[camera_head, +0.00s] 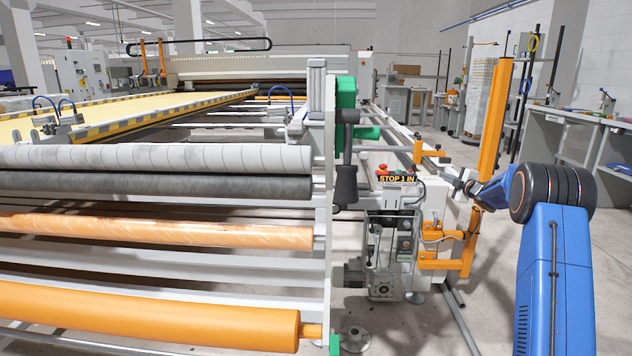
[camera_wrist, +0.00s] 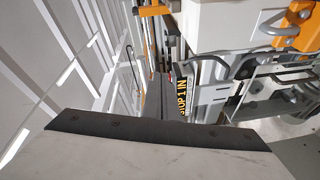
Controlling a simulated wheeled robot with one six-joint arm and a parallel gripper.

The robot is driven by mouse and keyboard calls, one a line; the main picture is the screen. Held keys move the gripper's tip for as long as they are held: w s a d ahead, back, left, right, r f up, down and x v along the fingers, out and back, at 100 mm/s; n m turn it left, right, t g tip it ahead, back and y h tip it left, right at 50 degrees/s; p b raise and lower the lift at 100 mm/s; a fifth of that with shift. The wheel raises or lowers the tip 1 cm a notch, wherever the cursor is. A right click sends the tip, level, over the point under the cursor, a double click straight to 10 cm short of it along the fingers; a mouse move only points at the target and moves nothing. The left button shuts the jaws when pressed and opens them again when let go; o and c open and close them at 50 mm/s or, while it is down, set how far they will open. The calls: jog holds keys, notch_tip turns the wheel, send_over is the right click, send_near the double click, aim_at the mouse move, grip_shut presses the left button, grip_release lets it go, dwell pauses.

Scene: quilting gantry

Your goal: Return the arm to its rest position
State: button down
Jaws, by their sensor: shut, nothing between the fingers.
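My gripper (camera_head: 453,181) is at the end of my blue arm, right of centre in the head view. It is shut and empty. It points left toward the machine's control box with the sign "STOP 1 IN" (camera_head: 397,179) and red buttons on top. Whether it touches anything there cannot be told, but a gap seems to show. In the wrist view, a pale gripper part with a dark edge (camera_wrist: 155,132) fills the bottom. The sign (camera_wrist: 182,92) shows beyond it, turned on its side.
An orange upright post (camera_head: 492,115) stands close behind my gripper, with orange brackets (camera_head: 445,262) below. The quilting machine's rollers (camera_head: 150,310) fill the left. A workbench (camera_head: 570,125) stands at the right wall. Open floor (camera_head: 610,235) lies right of my arm.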

jog(key=s+a+r+m+h, duration=0.2)
jog(key=s+r+m+h, duration=0.1)
jog(key=s+r, duration=0.3)
jog(key=s+a+r+m+g+h, duration=0.1)
jog(key=s+a+r+m, duration=0.2)
jog(key=s, duration=0.5)
jog(key=s+a+r+m+g+h, duration=0.2)
jog(key=s, duration=0.6)
jog(key=s+a+r+m+g+h, duration=0.1)
jog(key=s+a+r+m, duration=0.2)
jog(key=s, duration=0.6)
jog(key=s+a+f+m+g+y, duration=0.1)
jog(key=s+a+f, duration=0.4)
jog(key=s, duration=1.1)
jog(key=s+a+f+m+g+y, duration=0.1)
jog(key=s+a+f+m+g, duration=0.2)
jog(key=s+f, duration=0.5)
jog(key=s+a+f+m+g+y, duration=0.1)
jog(key=s+a+f+g, duration=0.3)
jog(key=s, duration=2.2)
jog(key=a+f+m, duration=0.1)
jog(key=a+f, duration=0.1)
jog(key=a, duration=0.1)
jog(key=shift+a+f+m, duration=0.25)
jog(key=shift+a+m, duration=0.05)
jog(key=shift+a, duration=0.05)
